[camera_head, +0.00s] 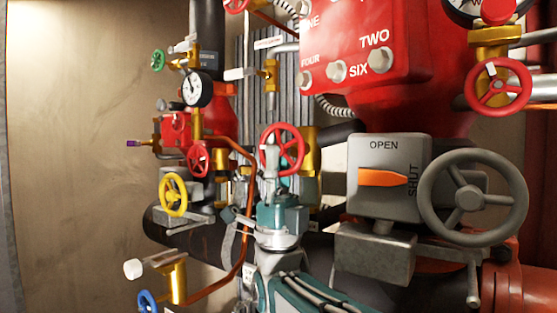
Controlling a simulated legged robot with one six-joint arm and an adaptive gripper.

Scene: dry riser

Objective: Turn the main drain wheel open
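A red handwheel (283,148) stands in the middle of the view on a brass valve body (306,155). My gripper (268,152) is at the end of my teal and grey arm, and its narrow grey end overlaps the left part of this wheel. I cannot tell whether it touches the wheel or is only in front of it. The finger gap is too small to make out. No readable label shows which wheel is the main drain. Other red wheels are at the right (498,85) and left of centre (197,159).
A yellow wheel (173,195), a blue wheel (148,302) and a copper pipe (222,287) are left of my arm. The left wall area is clear.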

